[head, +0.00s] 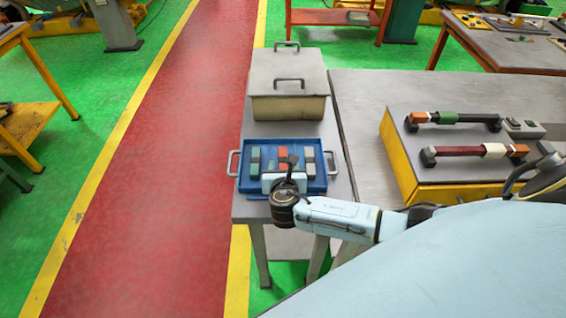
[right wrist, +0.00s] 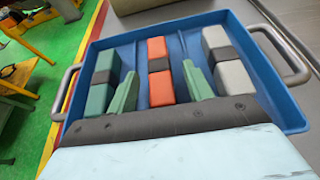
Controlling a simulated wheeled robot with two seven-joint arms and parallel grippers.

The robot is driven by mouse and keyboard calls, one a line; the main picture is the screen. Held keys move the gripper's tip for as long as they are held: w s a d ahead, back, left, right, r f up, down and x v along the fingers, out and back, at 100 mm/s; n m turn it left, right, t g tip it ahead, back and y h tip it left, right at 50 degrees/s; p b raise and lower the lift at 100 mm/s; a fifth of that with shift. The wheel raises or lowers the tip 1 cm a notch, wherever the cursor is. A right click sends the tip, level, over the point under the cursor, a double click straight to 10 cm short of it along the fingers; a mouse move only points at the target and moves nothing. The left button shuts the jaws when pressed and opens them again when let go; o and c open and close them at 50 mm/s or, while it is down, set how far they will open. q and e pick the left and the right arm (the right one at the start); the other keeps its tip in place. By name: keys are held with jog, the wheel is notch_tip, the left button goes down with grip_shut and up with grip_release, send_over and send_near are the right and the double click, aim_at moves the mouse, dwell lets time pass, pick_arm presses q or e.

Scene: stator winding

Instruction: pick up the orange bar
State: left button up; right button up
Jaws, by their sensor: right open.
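The orange bar (right wrist: 158,50) has a dark grey band around its middle. It lies in the blue tray (right wrist: 255,62), between a green bar (right wrist: 101,66) and a white bar (right wrist: 221,42), each also with a dark band. In the head view the orange bar (head: 283,152) is partly hidden by my right gripper (head: 284,168), which is over the tray's near side. In the right wrist view my right gripper (right wrist: 160,72) is open, its two green fingers on either side of the orange bar, with gaps between. My left gripper is not in view.
The tray has raised walls and a handle at each side (head: 233,163). A lidded beige box (head: 288,105) stands just behind it. To the right, a yellow-sided stand (head: 397,160) with a grey top holds two dark handle-like bars. Bare grey tabletop (head: 362,110) lies between.

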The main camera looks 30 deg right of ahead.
grip_shut()
